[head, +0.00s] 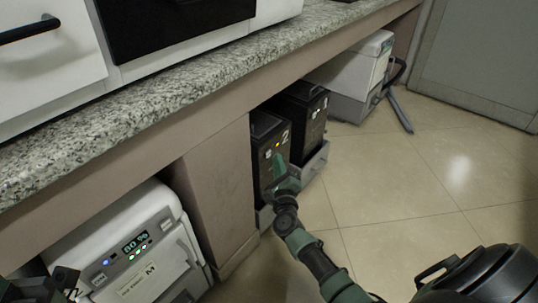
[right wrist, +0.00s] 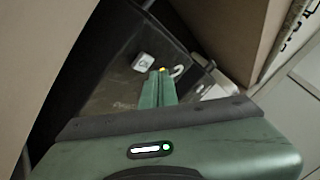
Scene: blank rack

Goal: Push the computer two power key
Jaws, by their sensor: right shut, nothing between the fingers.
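Computer two (head: 263,131) is a black tower marked with a white "2", standing under the counter. Its front carries a small orange light (head: 278,145) and a pale square mark. My right gripper (head: 280,158) is shut and empty, its tips just in front of this face. In the right wrist view the shut green fingers (right wrist: 160,86) point at the dark front (right wrist: 117,72), right by the yellow light (right wrist: 162,70). The pale square (right wrist: 144,62) lies just left of the tips. I cannot tell whether they touch. Part of my left gripper (head: 66,279) shows at the lower left; its jaws are unclear.
A second black tower (head: 306,104) stands beyond computer two. A brown panel (head: 215,178) stands to its left, then a white machine (head: 130,250) with a lit display. A granite counter (head: 150,95) overhangs them. The tiled floor (head: 400,200) at right is largely clear.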

